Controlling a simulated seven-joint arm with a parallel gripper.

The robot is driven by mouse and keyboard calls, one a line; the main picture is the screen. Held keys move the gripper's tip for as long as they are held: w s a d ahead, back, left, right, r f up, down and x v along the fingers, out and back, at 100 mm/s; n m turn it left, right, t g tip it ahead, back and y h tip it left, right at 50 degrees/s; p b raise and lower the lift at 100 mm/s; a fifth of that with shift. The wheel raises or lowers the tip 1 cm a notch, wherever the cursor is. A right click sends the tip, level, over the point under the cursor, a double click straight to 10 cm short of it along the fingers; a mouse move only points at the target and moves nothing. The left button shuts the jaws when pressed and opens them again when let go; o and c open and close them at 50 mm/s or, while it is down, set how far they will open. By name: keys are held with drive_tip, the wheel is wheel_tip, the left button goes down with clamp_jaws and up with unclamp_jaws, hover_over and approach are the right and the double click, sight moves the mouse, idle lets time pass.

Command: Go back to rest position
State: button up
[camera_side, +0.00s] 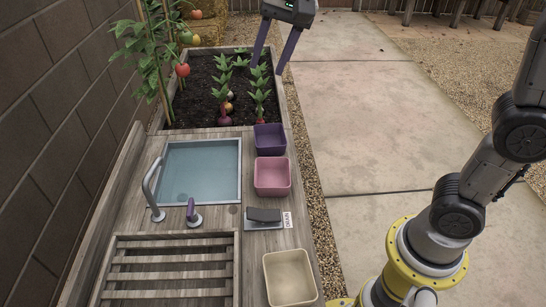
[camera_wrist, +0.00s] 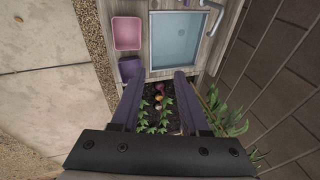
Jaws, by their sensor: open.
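My gripper (camera_side: 268,68) is open and empty, with its two purple fingers pointing down above the right side of the soil bed (camera_side: 196,97). In the wrist view my gripper (camera_wrist: 155,76) shows its fingers apart, with the soil and leafy root vegetables (camera_wrist: 160,97) visible between them beyond the tips. Nothing is held. In the side view the root vegetables (camera_side: 225,120) stand in the soil below and left of the fingers, apart from them.
A water basin (camera_side: 200,170) with a faucet (camera_side: 152,190) and a slatted rack (camera_side: 170,275) lie left. Tomato plants (camera_side: 160,50) stand by the wall. The paving (camera_side: 370,110) is clear.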

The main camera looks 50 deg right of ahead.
drive_tip(key=s+d+f+n+t, duration=0.1)
drive_tip(key=s+d+n, duration=0.15)
drive_tip(key=s, duration=0.45)
drive_tip(key=s+d+f+n+t, duration=0.1)
drive_tip(key=s+d, duration=0.3)
drive_tip(key=s, duration=0.3)
drive_tip(key=s+f+n, duration=0.6)
drive_tip(key=s+f, duration=0.1)
drive_tip(key=f, duration=0.1)
drive_tip(key=shift+s+d+f+h, duration=0.15)
drive_tip(key=shift+d+f+h, duration=0.15)
drive_tip(key=shift+f+h, duration=0.1)
